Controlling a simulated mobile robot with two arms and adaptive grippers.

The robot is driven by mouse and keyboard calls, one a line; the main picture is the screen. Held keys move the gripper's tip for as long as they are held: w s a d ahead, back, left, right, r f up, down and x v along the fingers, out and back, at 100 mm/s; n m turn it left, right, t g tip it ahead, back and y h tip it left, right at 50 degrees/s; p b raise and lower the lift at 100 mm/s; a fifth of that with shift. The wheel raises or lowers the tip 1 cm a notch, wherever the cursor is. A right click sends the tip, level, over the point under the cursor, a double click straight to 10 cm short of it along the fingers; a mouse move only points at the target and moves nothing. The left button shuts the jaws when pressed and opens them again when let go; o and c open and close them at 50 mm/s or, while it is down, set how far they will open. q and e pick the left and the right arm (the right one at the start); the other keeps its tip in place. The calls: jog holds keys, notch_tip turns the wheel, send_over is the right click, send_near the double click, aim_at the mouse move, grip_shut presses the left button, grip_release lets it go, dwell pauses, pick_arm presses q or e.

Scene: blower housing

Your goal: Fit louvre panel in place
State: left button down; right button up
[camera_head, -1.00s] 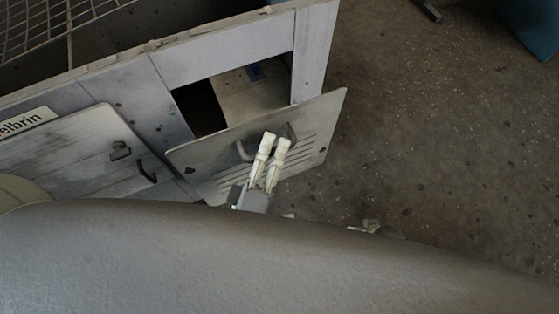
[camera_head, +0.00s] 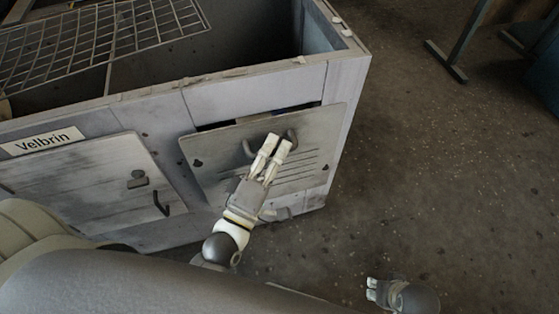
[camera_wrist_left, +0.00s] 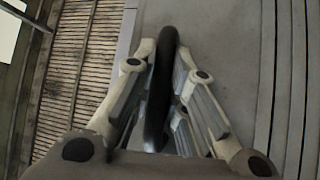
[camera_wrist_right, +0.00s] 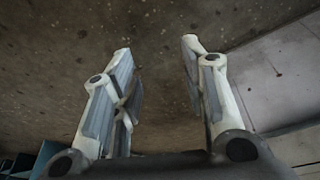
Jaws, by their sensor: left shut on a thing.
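The grey louvre panel (camera_head: 225,150), with slanted slots and a dark handle, stands at the front right of the blower housing (camera_head: 245,95). It covers most of the opening behind it; a dark gap (camera_head: 222,125) shows along its top edge. My left gripper (camera_head: 279,141) is shut on the handle. In the left wrist view the black handle bar (camera_wrist_left: 162,90) runs between the fingers, with the panel (camera_wrist_left: 225,40) behind. Whether the panel's lower edge touches the housing is hidden. My right gripper (camera_head: 371,289) is open and empty, low over the floor; its spread fingers show in the right wrist view (camera_wrist_right: 157,50).
A second panel (camera_head: 85,180) with a latch and handle is on the housing front at the left, under the "Velbrin" label (camera_head: 42,141). A wire grid (camera_head: 110,45) lies over the open top. The floor (camera_head: 430,180) to the right is clear up to a metal stand (camera_head: 445,62).

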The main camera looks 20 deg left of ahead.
aim_at(261, 140)
pick_arm(q)
jog(key=shift+w+a+f+p, duration=0.1)
jog(key=shift+w+a, duration=0.45)
jog(key=shift+w, duration=0.3)
jog(key=shift+w+a+r+p, duration=0.1)
jog(key=shift+w+a+p, duration=0.05)
jog(key=shift+w+a, duration=0.55)
jog(key=shift+w+a+f+p, duration=0.1)
jog(key=shift+w+a, duration=0.35)
jog(key=shift+w, duration=0.5)
pick_arm(e)
jog(key=shift+s+f, duration=0.2)
jog(key=shift+f, duration=1.3)
jog(key=shift+w+a+r, duration=0.1)
jog(key=shift+w+r, duration=0.1)
jog(key=shift+r, duration=0.2)
pick_arm(q)
jog(key=shift+w, duration=0.1)
pick_arm(e)
jog(key=shift+s+f, duration=0.4)
jog(key=shift+f, duration=0.45)
pick_arm(q)
jog(key=shift+a, duration=0.1)
pick_arm(e)
jog(key=shift+w, duration=0.15)
